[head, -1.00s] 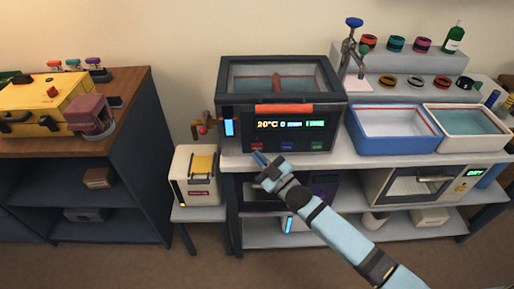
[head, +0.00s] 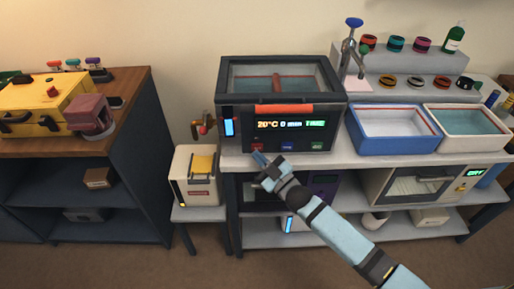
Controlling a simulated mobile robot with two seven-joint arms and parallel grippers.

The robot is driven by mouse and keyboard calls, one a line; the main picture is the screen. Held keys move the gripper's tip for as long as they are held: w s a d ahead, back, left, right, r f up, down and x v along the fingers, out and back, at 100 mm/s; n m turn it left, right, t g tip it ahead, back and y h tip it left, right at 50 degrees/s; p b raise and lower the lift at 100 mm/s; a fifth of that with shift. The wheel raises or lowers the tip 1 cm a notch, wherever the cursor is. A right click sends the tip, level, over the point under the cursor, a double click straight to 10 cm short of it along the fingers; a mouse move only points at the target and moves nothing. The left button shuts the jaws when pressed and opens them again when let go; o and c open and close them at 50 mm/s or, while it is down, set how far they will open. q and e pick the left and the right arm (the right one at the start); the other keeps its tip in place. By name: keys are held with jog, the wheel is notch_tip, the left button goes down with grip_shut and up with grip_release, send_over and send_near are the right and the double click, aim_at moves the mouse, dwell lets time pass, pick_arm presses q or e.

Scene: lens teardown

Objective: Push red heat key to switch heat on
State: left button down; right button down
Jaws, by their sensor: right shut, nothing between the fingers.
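The red heat key (head: 257,147) is the leftmost of three keys on the lower front panel of the dark heating bath (head: 230,104). The bath's display (head: 291,124) reads 20°C with a 0 beside it. A blue key (head: 287,147) and a green key (head: 317,146) sit to the right of the red one. My right gripper (head: 260,158) is shut and empty, its tips just below the red key. Whether they touch it I cannot tell. My left gripper is not in view.
A blue tray (head: 385,147) and a white tray (head: 470,145) stand right of the bath on the grey bench. A white box with a yellow top (head: 197,176) stands on a low stand to the left. A tap press (head: 352,55) rises behind.

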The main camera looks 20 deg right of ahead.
jog(key=shift+w, duration=0.15)
jog(key=shift+w+d, duration=0.1)
jog(key=shift+w, duration=0.2)
jog(key=shift+w+d, duration=0.1)
jog(key=shift+w, duration=0.3)
dwell(0.6)
jog(key=shift+s, duration=0.15)
jog(key=shift+s+a+p, duration=0.2)
jog(key=shift+s+p, duration=0.15)
jog(key=shift+s, duration=0.35)
jog(key=shift+s, duration=0.1)
jog(key=s+p, duration=0.1)
jog(key=s, duration=0.1)
jog(key=s+a+p, duration=0.1)
jog(key=s, duration=0.1)
jog(key=shift+s+a, duration=0.2)
jog(key=shift+s, duration=0.1)
